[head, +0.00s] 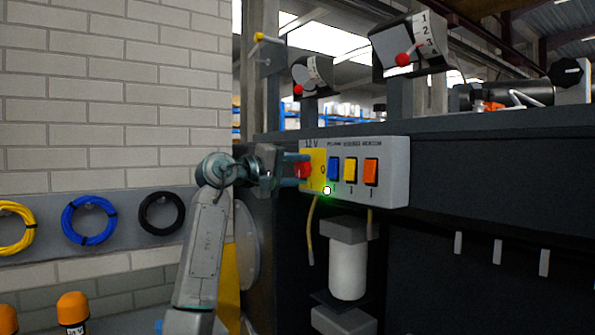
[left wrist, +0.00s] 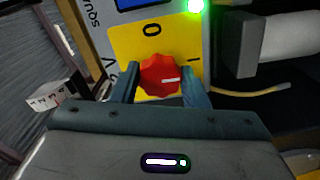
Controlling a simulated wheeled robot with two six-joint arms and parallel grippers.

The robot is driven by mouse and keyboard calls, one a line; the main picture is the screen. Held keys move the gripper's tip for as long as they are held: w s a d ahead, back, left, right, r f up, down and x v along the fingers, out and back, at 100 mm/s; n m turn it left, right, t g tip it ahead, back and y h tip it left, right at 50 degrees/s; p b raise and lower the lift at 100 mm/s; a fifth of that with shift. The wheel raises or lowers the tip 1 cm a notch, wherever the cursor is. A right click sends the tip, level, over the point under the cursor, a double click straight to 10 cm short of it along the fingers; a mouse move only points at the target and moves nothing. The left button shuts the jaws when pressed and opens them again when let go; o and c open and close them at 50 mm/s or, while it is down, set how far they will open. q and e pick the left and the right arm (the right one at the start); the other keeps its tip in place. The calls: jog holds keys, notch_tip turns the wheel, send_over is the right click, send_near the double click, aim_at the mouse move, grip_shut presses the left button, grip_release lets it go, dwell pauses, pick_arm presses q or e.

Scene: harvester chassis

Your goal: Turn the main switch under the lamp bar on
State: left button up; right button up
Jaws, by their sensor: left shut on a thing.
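The main switch is a red rotary knob (head: 303,168) on a yellow plate (head: 319,160) at the left end of a light grey panel marked 12 V. My left gripper (head: 299,167) reaches it from the left. In the left wrist view the two fingers of my left gripper (left wrist: 160,82) are closed on either side of the red knob (left wrist: 157,73). The white line on the knob lies nearly level, pointing right. A 0 (left wrist: 152,29) and a bar-like mark (left wrist: 194,65) show on the yellow plate (left wrist: 128,43). A green lamp (head: 327,190) glows on the panel's lower edge. My right gripper is out of view.
Blue (head: 333,168), yellow (head: 351,171) and orange (head: 371,172) rocker switches sit right of the knob. A white cylinder (head: 347,271) and thin cables hang below the panel. Numbered dials with red-tipped levers (head: 403,59) stand above. Coiled hoses (head: 88,220) hang at left.

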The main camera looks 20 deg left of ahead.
pick_arm(q)
jog(key=shift+f, duration=0.2)
jog(key=o, duration=0.9)
jog(key=shift+o, duration=0.3)
jog(key=shift+r, duration=0.1)
jog(key=shift+s+a, duration=0.25)
jog(key=shift+s, duration=0.05)
jog(key=b+v, duration=0.4)
jog(key=v, duration=0.6)
